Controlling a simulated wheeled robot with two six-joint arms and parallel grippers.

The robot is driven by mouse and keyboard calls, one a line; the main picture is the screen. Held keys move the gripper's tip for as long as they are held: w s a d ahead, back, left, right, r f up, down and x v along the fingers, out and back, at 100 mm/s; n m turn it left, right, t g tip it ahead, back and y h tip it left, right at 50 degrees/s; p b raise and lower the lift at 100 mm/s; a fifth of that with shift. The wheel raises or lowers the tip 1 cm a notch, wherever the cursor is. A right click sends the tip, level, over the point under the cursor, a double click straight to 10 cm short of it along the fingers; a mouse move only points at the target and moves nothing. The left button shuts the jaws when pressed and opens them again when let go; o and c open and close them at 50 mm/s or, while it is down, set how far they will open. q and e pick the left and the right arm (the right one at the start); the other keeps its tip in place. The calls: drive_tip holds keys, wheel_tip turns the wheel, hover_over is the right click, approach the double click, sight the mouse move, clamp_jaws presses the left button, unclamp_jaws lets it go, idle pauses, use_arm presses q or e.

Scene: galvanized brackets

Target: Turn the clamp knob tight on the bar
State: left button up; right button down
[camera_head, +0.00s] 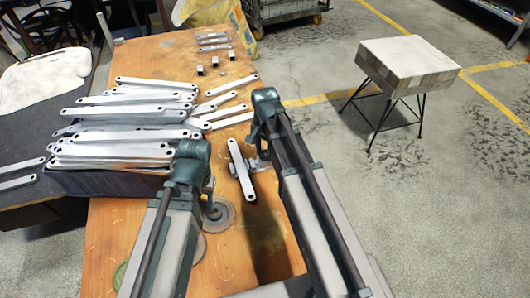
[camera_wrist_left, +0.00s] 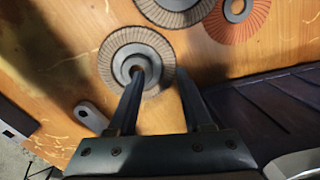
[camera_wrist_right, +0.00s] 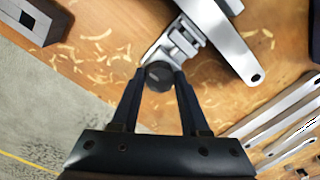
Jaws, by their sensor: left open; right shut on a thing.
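A flat galvanized bar (camera_head: 240,168) lies on the wooden bench, with a small metal clamp (camera_wrist_right: 181,45) on it. The clamp's round black knob (camera_wrist_right: 159,76) sits between the fingertips of my right gripper (camera_wrist_right: 160,78), which is shut on it. The bar also shows in the right wrist view (camera_wrist_right: 222,42). In the head view my right arm partly covers the clamp.
Several galvanized bars (camera_head: 120,135) are piled on a dark box at the left of the bench. Small metal blocks (camera_head: 215,62) stand farther back. Abrasive discs (camera_head: 222,217) lie near my left gripper. A stool (camera_head: 408,60) stands on the floor at right.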

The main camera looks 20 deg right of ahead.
idle(0.3)
drive_tip(key=m, duration=1.8)
drive_tip(key=shift+c, duration=2.4)
unclamp_jaws()
